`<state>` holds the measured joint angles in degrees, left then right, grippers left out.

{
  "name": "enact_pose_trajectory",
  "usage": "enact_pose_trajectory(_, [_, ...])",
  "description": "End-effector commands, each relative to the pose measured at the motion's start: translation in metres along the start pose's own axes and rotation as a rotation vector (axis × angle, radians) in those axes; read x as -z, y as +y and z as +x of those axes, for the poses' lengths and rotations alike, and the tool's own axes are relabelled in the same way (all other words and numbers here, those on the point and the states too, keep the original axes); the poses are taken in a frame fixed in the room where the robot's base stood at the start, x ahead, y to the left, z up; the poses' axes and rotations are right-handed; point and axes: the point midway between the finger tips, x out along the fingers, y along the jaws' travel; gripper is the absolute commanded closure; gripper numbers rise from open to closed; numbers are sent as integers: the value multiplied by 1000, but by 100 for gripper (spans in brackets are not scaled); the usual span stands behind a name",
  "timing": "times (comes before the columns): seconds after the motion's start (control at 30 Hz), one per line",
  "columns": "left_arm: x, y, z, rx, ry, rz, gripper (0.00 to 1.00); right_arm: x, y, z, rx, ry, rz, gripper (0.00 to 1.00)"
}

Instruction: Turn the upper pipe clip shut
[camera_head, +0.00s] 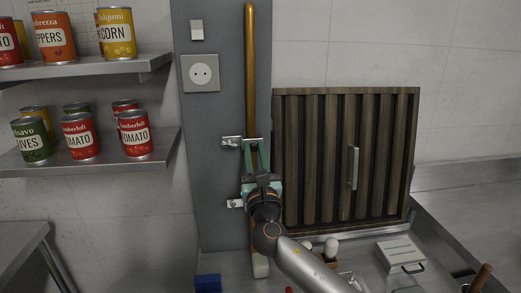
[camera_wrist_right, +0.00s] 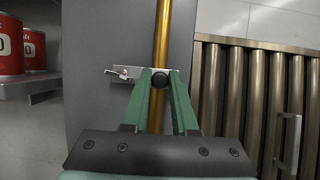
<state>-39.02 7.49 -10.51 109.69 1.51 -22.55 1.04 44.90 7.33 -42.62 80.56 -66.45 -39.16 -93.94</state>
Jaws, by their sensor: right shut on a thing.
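A brass-coloured pipe (camera_head: 250,70) runs upright along a grey panel; it also shows in the right wrist view (camera_wrist_right: 162,35). The upper pipe clip (camera_head: 231,141) is a small metal bracket at the pipe. The fingers hide part of the clip and pipe. The lower pipe clip (camera_head: 235,203) is partly behind my right wrist. My left gripper is not in view.
A socket (camera_head: 200,73) and a switch (camera_head: 196,30) sit on the panel left of the pipe. A slatted wooden door (camera_head: 340,160) with a metal handle (camera_head: 353,168) stands close on the right. Shelves with cans (camera_head: 90,158) are on the left.

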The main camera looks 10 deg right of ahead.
Motion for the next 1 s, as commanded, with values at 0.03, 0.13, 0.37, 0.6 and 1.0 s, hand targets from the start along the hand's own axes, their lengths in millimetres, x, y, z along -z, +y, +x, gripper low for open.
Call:
enact_pose_trajectory(0.03, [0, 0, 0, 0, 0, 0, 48, 0, 2, 0, 9, 0, -5, 100])
enact_pose_trajectory(0.13, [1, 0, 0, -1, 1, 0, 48, 0, 3, 1, 26, 0, -12, 100])
enact_pose_trajectory(0.37, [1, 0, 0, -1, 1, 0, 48, 0, 3, 1, 40, -1, -19, 100])
enact_pose_trajectory(0.6, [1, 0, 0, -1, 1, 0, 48, 0, 3, 1, 40, -1, -18, 100])
enact_pose_trajectory(1.0, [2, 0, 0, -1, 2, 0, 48, 0, 3, 2, 40, 0, -17, 45])
